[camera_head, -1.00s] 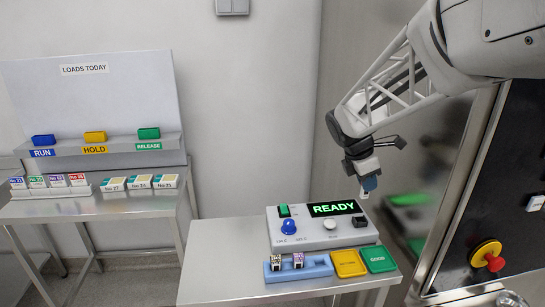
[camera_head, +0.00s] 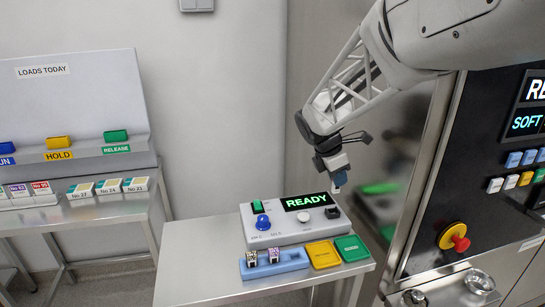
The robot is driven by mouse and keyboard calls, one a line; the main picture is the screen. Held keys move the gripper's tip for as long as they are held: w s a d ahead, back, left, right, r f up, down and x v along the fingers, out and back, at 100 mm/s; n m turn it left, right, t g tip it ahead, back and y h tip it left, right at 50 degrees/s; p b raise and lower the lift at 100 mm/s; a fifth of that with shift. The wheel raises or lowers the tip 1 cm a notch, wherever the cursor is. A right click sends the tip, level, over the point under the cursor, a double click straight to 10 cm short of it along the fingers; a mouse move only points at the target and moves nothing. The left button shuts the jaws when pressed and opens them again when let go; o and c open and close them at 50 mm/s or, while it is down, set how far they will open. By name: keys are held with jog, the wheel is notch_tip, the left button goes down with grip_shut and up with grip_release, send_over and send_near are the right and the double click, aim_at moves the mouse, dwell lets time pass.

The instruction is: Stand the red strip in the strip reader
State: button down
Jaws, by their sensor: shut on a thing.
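The strip reader is a light grey sloped box (camera_head: 262,228) on the steel table, with a lit READY display (camera_head: 306,201), a blue knob, a white button and a small black block (camera_head: 333,212) at its right. My gripper (camera_head: 339,183) is above the reader's right end, apart from it. A blue rack (camera_head: 292,263) in front of the reader holds two other small strips, one dark and yellowish (camera_head: 251,259), one purple (camera_head: 273,254).
A yellow tray (camera_head: 323,255) and a green tray (camera_head: 351,248) lie right of the rack. A dark panel with a red stop button (camera_head: 460,243) stands at the right. A second table with a LOADS TODAY board (camera_head: 80,95) and boxes stands at the left.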

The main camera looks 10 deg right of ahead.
aim_at(335, 192)
jog(key=shift+f, duration=1.7)
jog(key=shift+f, duration=2.35)
dwell(1.5)
jog(key=c, duration=0.6)
grip_release()
jog(key=shift+r, duration=0.15)
jog(key=shift+r, duration=3.85)
